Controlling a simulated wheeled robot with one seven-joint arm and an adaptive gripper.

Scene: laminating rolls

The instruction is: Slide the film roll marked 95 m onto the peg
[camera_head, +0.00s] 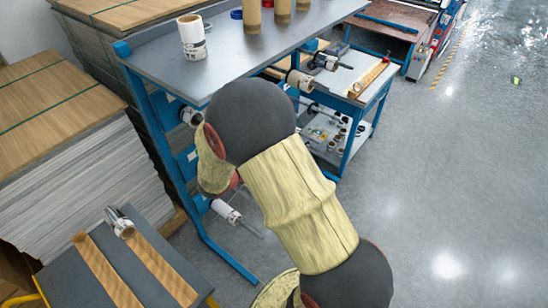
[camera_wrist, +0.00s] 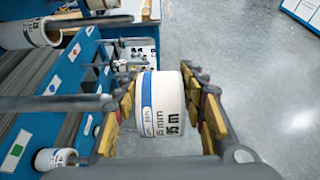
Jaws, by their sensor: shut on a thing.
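In the wrist view my gripper (camera_wrist: 160,98) is shut on a white film roll (camera_wrist: 163,105) with a blue band. Its printed label shows "95 m", turned sideways. The yellow-and-dark fingers press on its left and right sides. A bare grey peg (camera_wrist: 50,103) runs in from the left of the wrist view and ends near the left finger; I cannot tell the gap between peg and roll. The roll is apart from the blue rack panel (camera_wrist: 65,120). In the head view my arm hides the gripper and the held roll.
Other rolls are on the rack at upper left (camera_wrist: 42,32) and lower left (camera_wrist: 56,158) in the wrist view. In the head view, a white roll (camera_head: 192,37) stands on the grey rack top (camera_head: 190,75). A small table (camera_head: 75,285) and stacked sheets (camera_head: 75,170) are at left. Open floor (camera_head: 450,180) is at right.

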